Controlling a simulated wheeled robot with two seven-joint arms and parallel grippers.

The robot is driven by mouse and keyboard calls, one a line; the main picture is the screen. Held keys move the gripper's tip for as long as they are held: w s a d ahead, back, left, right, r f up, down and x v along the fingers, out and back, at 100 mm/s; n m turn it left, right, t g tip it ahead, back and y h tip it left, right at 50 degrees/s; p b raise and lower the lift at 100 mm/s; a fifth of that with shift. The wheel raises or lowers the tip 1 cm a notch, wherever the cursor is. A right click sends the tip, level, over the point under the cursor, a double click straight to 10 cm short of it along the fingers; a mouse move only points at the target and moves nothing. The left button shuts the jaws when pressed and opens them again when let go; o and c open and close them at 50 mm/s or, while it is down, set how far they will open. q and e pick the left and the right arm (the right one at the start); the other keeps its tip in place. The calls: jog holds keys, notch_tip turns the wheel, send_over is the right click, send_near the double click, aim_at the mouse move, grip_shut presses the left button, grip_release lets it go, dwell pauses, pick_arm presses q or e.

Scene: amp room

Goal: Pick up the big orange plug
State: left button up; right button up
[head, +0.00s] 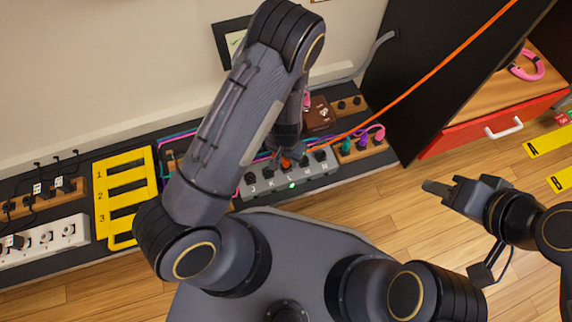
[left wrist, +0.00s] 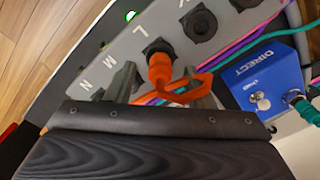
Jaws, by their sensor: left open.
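The big orange plug (left wrist: 160,68) sits in a socket of the grey panel (left wrist: 125,45), close to the letters L and M. It also shows in the head view (head: 286,163), just below my left gripper (head: 287,147). In the left wrist view my left gripper (left wrist: 163,82) is open, with one finger on each side of the plug. Contact with the plug cannot be told. An orange cord loop (left wrist: 195,86) bends by the right finger. My right gripper (head: 445,188) is over the wooden floor, away from the panel, with nothing visible in it; its jaw gap is unclear.
A blue DIRECT box (left wrist: 265,80) stands beside the panel. Black sockets, a green light (left wrist: 131,15) and purple and teal cables are close by. In the head view an orange cable (head: 430,75) runs up right past a black board. A yellow numbered rack (head: 125,185) lies left.

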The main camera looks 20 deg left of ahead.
pick_arm(q)
jog(key=shift+f, duration=0.5)
jog(key=shift+r, duration=0.1)
grip_shut()
jog(key=shift+r, duration=0.1)
jog(key=shift+r+p, duration=0.25)
jog(key=shift+p, duration=0.1)
jog(key=r, duration=0.1)
jog(key=r+p, duration=0.2)
jog(key=shift+d+r, duration=0.3)
jog(key=s+d+r+p, duration=0.6)
jog(key=d+r, duration=0.2)
jog(key=d, duration=0.4)
jog(key=shift+r, duration=0.35)
